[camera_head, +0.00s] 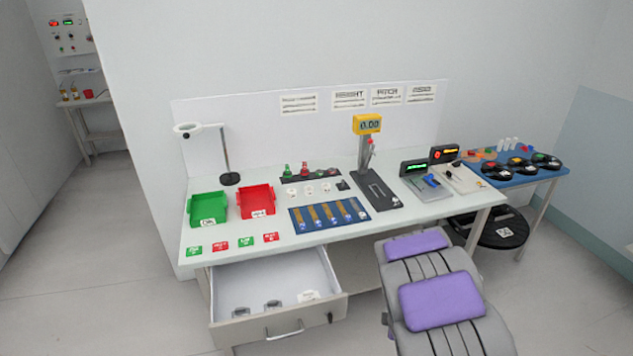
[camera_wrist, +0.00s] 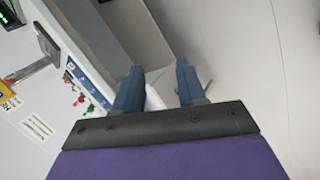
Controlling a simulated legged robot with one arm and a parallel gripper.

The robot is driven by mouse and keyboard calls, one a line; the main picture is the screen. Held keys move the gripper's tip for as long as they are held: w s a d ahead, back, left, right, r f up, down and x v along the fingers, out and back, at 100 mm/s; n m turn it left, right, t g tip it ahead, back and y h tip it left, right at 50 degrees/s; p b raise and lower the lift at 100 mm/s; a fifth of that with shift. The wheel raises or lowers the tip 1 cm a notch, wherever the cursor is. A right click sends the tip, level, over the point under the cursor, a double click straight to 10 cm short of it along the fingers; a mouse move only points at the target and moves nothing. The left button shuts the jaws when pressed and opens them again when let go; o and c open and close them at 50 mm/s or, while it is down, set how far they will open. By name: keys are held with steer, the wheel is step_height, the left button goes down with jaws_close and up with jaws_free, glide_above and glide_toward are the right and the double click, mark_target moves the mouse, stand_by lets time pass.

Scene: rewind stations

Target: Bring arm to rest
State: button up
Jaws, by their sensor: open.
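My gripper (camera_wrist: 158,88) shows in the wrist view with its two blue fingers apart and nothing between them. Beyond the fingers are the bench edge and pale floor. In the head view, my arm, grey with purple pads, is at the lower right, in front of the bench; the gripper itself cannot be made out there. The white workbench (camera_head: 225,255) stands ahead, with its drawer (camera_head: 330,303) pulled open at the front left. Small dark parts and a white label lie inside the drawer.
A green bin (camera_head: 207,207), a red bin (camera_head: 256,200), a magnifier lamp (camera_head: 228,160) and a gauge stand (camera_head: 366,140) are on the bench. A blue side table (camera_head: 545,172) stands at the right, a round black base (camera_head: 500,230) below it. The floor at left is clear.

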steer(key=s+d+r+m+g+h, duration=0.15)
steer(key=s+r+m+g, duration=0.25)
steer(key=s+r+m, duration=0.95)
steer(key=s+a+r+g, duration=0.1)
steer(key=s+a+r, duration=0.2)
steer(key=s, duration=0.5)
steer(key=s+a+r+m+g+y, duration=0.1)
steer(key=s+a+r+g, duration=0.1)
steer(key=s+r, duration=0.4)
steer(key=s+a+r+m+g+y, duration=0.1)
steer(key=s+a+r, duration=0.3)
steer(key=s, duration=0.6)
steer(key=shift+s+a+r+g, duration=0.15)
steer(key=shift+a+r+g, duration=0.15)
steer(key=shift+g, duration=0.2)
steer(key=shift+m, duration=0.25)
